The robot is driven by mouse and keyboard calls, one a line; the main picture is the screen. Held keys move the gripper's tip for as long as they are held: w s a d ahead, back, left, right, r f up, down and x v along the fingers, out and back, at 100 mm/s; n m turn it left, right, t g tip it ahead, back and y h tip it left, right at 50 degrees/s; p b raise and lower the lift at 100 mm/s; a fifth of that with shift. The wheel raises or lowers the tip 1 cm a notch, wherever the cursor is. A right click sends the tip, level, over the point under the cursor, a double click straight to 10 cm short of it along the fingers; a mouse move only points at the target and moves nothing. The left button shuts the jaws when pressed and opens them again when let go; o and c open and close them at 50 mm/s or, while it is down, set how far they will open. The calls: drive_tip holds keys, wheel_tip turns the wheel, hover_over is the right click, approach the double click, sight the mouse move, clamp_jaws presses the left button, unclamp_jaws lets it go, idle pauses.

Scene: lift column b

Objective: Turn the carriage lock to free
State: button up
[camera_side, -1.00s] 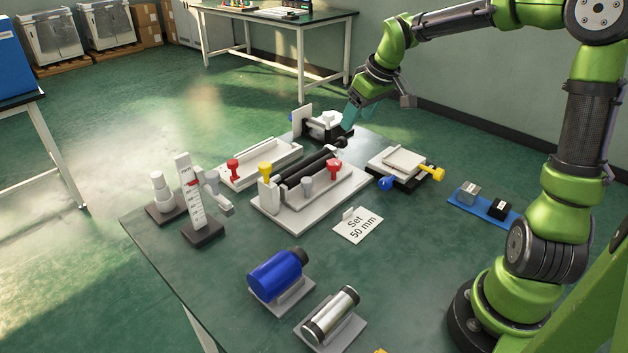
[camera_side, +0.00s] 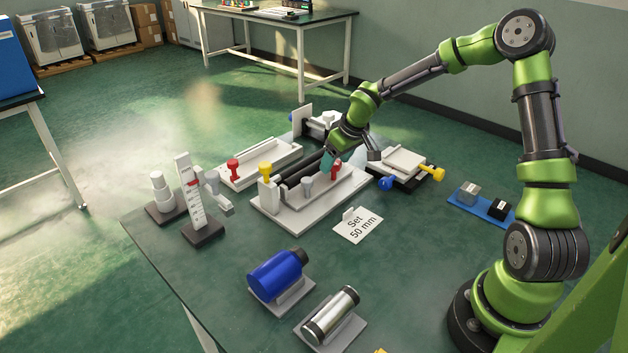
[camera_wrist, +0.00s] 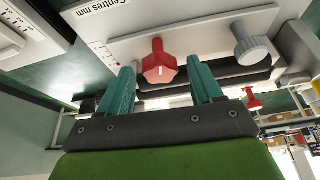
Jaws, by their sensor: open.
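A red star-shaped knob (camera_side: 336,165), which I take to be the carriage lock, stands on the white device with dark rods (camera_side: 292,215). In the wrist view the red knob (camera_wrist: 158,68) has a short pale mark on its face and appears in the gap between my fingertips. My gripper (camera_side: 327,160) is right at this knob, its teal fingers partly covering it from the side. In the wrist view my gripper (camera_wrist: 162,75) is open, one finger on each side, with no clear contact. A grey knob (camera_side: 307,186) stands nearby on the same device.
A yellow knob (camera_side: 265,170) is at the device's left end. Another red knob (camera_side: 233,168) sits on a white rail behind. A block with blue and yellow knobs (camera_side: 403,162) stands to the right. A "Set 50 mm" card (camera_side: 358,226) lies in front, with bare table around it.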

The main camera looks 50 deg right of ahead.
drive_tip(key=shift+c, duration=0.3)
drive_tip(key=c, duration=1)
drive_tip(key=shift+d+n+y, duration=0.15)
drive_tip(key=shift+n+y, duration=0.45)
drive_tip(key=shift+n, duration=0.9)
drive_tip(key=o, duration=1.1)
drive_tip(key=shift+c, duration=0.2)
drive_tip(key=shift+r, duration=0.1)
drive_tip(key=v, duration=1.6)
drive_tip(key=shift+r, duration=0.4)
